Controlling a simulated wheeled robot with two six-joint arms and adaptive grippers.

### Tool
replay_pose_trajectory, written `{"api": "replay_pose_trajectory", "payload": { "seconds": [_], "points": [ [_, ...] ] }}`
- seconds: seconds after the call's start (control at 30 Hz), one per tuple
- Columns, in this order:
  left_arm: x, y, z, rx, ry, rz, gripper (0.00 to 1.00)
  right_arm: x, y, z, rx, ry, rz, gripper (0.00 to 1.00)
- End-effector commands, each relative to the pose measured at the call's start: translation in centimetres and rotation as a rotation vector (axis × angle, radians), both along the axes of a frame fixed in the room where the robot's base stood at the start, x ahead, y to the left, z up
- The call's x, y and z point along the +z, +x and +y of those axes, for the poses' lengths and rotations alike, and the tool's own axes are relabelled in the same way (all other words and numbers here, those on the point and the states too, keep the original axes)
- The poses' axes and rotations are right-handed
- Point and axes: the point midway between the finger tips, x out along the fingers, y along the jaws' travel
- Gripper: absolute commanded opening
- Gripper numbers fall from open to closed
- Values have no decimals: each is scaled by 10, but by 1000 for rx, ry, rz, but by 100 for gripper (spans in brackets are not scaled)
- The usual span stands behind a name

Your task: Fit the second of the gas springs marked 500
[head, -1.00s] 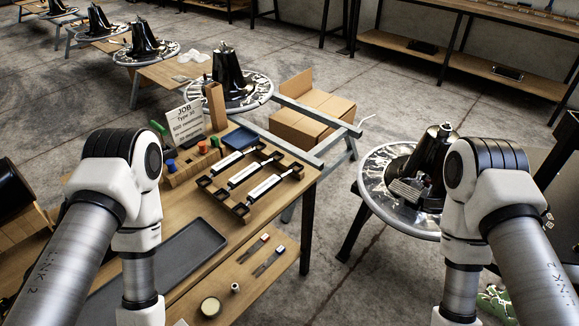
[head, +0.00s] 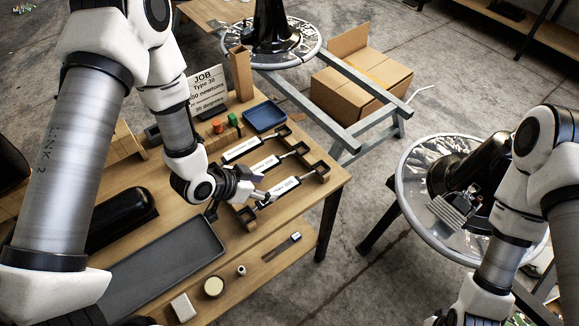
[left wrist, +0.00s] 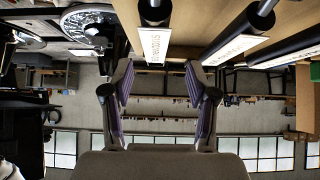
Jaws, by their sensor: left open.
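Three gas springs lie side by side in a dark rack on the wooden table: the far one (head: 240,150), the middle one (head: 264,165) and the near one (head: 285,186). Each has a white label whose number I cannot read clearly. My left gripper (head: 262,193) is open beside the near spring, just over the rack. In the left wrist view, its spread fingers (left wrist: 162,88) have nothing between them, and the labelled springs (left wrist: 232,50) show above. A chair base (head: 412,180) with a black column and a metal bracket (head: 455,208) stands at right. My right gripper is out of view.
A job card (head: 206,88) stands behind the rack, its text partly hidden. A cardboard box (head: 352,85) is beyond.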

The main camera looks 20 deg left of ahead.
Motion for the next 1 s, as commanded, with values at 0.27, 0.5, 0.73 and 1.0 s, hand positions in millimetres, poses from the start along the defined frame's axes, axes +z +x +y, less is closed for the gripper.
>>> {"api": "replay_pose_trajectory", "payload": {
  "seconds": [0.27, 0.5, 0.73, 1.0],
  "points": [
    [-23, 16, -15, -2, 2, 4, 58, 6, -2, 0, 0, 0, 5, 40],
    [-52, 38, -33, -1, 1, 3, 58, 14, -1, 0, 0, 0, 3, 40],
    [-56, 41, -35, 1, 0, 2, 58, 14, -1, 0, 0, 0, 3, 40],
    [-56, 41, -34, 1, 1, 3, 0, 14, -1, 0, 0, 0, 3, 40]
  ]
}}
